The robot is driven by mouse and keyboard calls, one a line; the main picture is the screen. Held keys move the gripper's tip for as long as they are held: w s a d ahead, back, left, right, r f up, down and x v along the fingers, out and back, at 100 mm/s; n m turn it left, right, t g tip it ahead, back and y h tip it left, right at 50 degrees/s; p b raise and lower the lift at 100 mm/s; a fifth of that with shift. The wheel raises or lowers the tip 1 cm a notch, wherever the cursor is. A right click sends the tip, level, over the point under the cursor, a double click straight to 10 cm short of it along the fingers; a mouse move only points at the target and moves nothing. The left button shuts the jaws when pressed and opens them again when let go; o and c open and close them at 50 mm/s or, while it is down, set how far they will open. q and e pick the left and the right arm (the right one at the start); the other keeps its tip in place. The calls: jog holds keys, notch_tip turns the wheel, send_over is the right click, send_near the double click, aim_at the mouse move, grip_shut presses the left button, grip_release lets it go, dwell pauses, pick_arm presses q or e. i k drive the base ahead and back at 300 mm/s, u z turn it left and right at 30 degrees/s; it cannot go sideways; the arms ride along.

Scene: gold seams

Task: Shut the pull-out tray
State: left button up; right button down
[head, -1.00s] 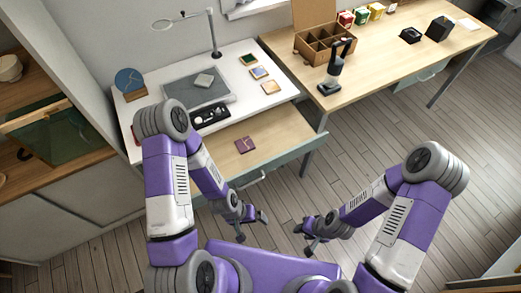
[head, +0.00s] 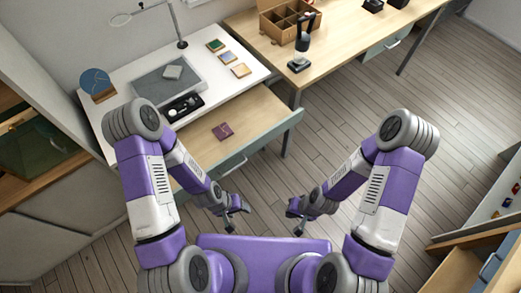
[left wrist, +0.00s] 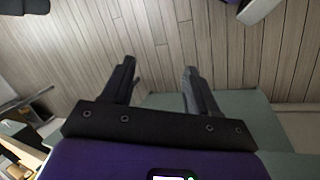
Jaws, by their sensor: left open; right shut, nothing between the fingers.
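The pull-out tray (head: 255,112) is pulled out from under the white tabletop. It has a light wood floor and a grey-green front with a handle (head: 232,165). A dark reddish square (head: 222,131) lies in it. My left gripper (head: 236,216) is open and empty, in front of and below the tray front, apart from the handle in the head view. Its open fingers show in the left wrist view (left wrist: 157,85), with a grey-green surface behind them that may be the tray front. My right gripper (head: 296,222) is shut and empty, farther right over the floor.
The white tabletop (head: 125,82) holds a grey mat, a small dark tool tray (head: 180,107), several coloured tiles and a lamp. A wooden table (head: 340,45) stands to the right with a compartment box (head: 285,20). Shelving (head: 490,240) is at the lower right. Wood floor is clear between.

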aim_at(256, 116)
jog(key=u, duration=0.1)
jog(key=k, duration=0.35)
jog(key=z, duration=0.8)
jog(key=i, duration=0.65)
jog(key=u, duration=0.9)
